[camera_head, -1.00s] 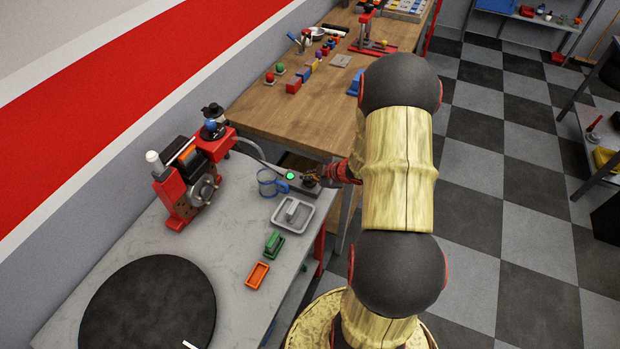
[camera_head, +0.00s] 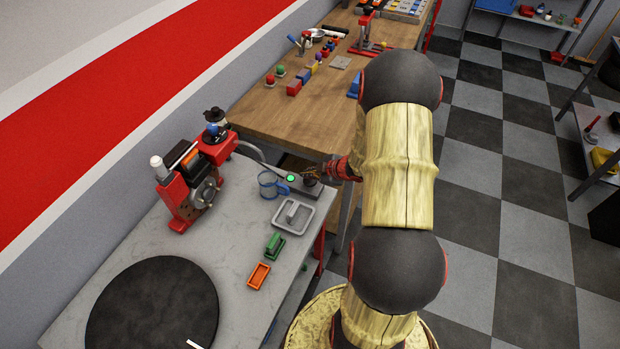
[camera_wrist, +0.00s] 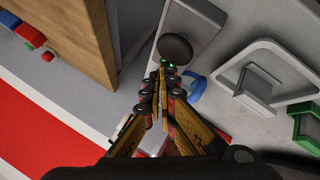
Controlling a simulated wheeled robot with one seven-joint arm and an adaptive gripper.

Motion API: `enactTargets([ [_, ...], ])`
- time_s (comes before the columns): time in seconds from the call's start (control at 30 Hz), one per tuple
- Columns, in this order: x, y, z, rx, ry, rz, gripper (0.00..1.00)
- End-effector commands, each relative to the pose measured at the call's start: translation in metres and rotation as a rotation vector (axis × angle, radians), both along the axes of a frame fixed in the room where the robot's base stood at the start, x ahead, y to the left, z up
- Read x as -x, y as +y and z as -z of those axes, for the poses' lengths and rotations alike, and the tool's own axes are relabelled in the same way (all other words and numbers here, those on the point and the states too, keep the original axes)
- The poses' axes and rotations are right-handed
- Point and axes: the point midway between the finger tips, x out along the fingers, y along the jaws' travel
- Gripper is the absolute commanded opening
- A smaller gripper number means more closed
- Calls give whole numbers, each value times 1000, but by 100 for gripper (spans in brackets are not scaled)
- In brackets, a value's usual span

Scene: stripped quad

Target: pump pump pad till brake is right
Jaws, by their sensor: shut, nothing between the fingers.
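The pump pad (camera_head: 309,185) is a dark round pad on a grey block at the far right corner of the grey bench. It also shows in the wrist view (camera_wrist: 175,47). A green light (camera_head: 291,177) glows on the block beside it. My gripper (camera_head: 318,174) is shut and empty, with its fingertips at the pad; the wrist view (camera_wrist: 163,70) shows them just in front of its near edge. I cannot tell whether they touch it. A red machine with a dark wheel (camera_head: 203,192), perhaps the brake, stands at the back, joined to the block by a grey hose.
A blue-handled clear mug (camera_head: 267,185) and a grey tray (camera_head: 306,218) stand close to the pad. Green (camera_head: 274,245) and orange (camera_head: 259,275) holders and a black disc (camera_head: 152,310) lie nearer. A wooden bench (camera_head: 260,115) adjoins behind.

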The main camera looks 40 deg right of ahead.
Motion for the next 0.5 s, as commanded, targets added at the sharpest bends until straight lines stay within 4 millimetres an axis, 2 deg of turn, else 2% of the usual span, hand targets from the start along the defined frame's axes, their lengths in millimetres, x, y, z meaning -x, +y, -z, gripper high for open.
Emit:
enactTargets([
  [0.27, 0, 0, 0, 0, 0, 0, 0],
  [0.5, 0, 0, -18, 0, 0, 0, 0],
])
